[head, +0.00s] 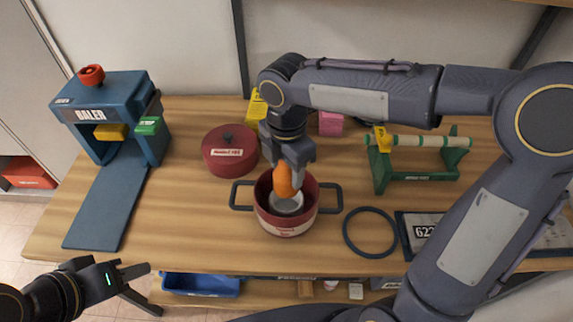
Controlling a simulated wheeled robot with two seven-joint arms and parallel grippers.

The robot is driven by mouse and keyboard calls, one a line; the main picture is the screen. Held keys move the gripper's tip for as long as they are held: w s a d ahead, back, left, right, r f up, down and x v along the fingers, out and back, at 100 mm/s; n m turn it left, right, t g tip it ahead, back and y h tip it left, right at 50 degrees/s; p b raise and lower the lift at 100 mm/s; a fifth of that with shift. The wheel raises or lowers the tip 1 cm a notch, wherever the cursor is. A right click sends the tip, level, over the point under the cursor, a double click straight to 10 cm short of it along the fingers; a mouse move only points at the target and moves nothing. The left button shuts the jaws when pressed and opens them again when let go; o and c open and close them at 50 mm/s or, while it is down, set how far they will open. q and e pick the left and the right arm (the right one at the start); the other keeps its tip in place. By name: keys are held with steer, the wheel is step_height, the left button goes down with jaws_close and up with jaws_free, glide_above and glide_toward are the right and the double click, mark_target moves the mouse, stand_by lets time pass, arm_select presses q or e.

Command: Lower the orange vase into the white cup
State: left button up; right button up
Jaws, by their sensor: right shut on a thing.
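The orange vase (284,179) is held between the fingers of my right gripper (288,160), which points down over the red pot (286,228). The vase is inside or just above the pot's mouth. A white cup (287,207) sits inside the pot. The vase overlaps the cup in the picture, and I cannot tell whether they touch or how deep the vase is. My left gripper (138,287) is at the lower left, off the table's front edge, open and empty.
A red lid (230,150) lies left of the pot. A blue baler (108,112) stands at the far left, a green roller stand (416,165) at the right. A dark ring (370,232) lies right of the pot. Bare table (180,220) lies left of the pot.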

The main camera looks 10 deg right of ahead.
mark_target(287, 180)
steer(key=shift+f+b, duration=1.15)
steer(key=shift+f, duration=0.8)
steer(key=shift+f+b, duration=1.5)
steer(key=shift+f, duration=0.75)
steer(key=o, duration=1.2)
